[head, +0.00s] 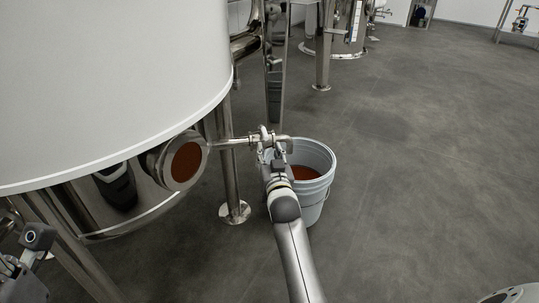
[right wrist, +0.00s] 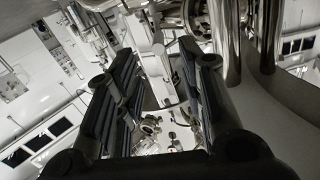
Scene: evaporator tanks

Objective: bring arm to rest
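My right arm reaches up from the bottom middle of the head view. My right gripper (head: 273,150) is at a metal outlet pipe and valve (head: 240,142) beside the large tank. In the right wrist view its two dark fingers are apart, with a wide gap (right wrist: 160,85) between them. Shiny metal parts of the valve or pipe show in and beyond that gap; I see no finger closed on them. Part of my left gripper (head: 22,265) shows at the lower left edge of the head view, cut off, so its fingers cannot be made out.
A grey bucket (head: 318,195) holding red-brown liquid stands on the floor just right of my right gripper. The large white tank (head: 100,80) and its metal legs (head: 230,175) fill the left side. Open grey floor (head: 430,170) lies to the right.

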